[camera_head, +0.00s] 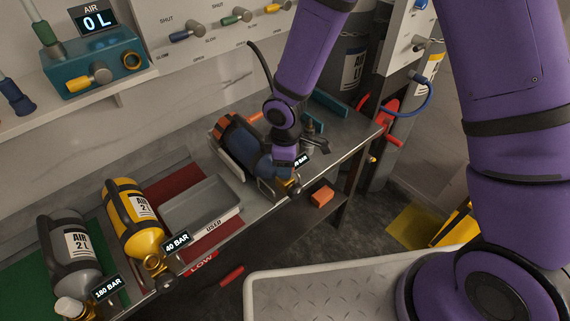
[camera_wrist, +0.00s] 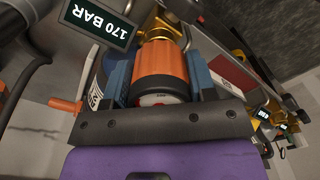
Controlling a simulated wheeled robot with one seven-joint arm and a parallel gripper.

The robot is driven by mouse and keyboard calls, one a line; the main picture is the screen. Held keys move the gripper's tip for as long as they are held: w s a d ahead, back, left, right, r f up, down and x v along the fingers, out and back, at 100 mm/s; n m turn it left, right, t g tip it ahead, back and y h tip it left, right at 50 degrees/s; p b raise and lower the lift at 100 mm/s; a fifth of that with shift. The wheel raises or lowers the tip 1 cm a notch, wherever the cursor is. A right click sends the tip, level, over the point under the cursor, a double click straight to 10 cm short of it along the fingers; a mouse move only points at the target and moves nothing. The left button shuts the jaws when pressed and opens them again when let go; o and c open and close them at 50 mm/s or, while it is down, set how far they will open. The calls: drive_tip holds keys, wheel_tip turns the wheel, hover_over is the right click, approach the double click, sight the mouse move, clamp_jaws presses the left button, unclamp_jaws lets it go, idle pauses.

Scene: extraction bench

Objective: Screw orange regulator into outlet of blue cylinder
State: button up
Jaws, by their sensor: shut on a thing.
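The blue cylinder (camera_head: 243,143) lies on its side on the bench in the head view, its outlet end toward the front edge. My gripper (camera_head: 286,176) is at that end and covers much of it. In the wrist view, my gripper (camera_wrist: 160,75) is shut on the orange regulator (camera_wrist: 160,72), one finger on each side. A brass part (camera_wrist: 158,50) sits just beyond the regulator; I cannot tell how far the two are joined. A sign beside it reads 170 BAR (camera_wrist: 104,25). A strip of the cylinder's label shows behind the left finger. The regulator is mostly hidden in the head view.
A yellow cylinder (camera_head: 132,218) and a grey cylinder (camera_head: 69,253) lie at the left of the bench. A grey tray marked USED (camera_head: 203,202) sits between the yellow and blue cylinders. A red valve wheel (camera_head: 391,122) is at right. An orange block (camera_head: 322,196) is below the bench top.

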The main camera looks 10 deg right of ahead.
drive_tip(key=m, duration=1.7)
drive_tip(key=shift+m, duration=0.4)
drive_tip(key=m, duration=0.7)
drive_tip(key=o, duration=1)
drive_tip(key=shift+o, duration=0.2)
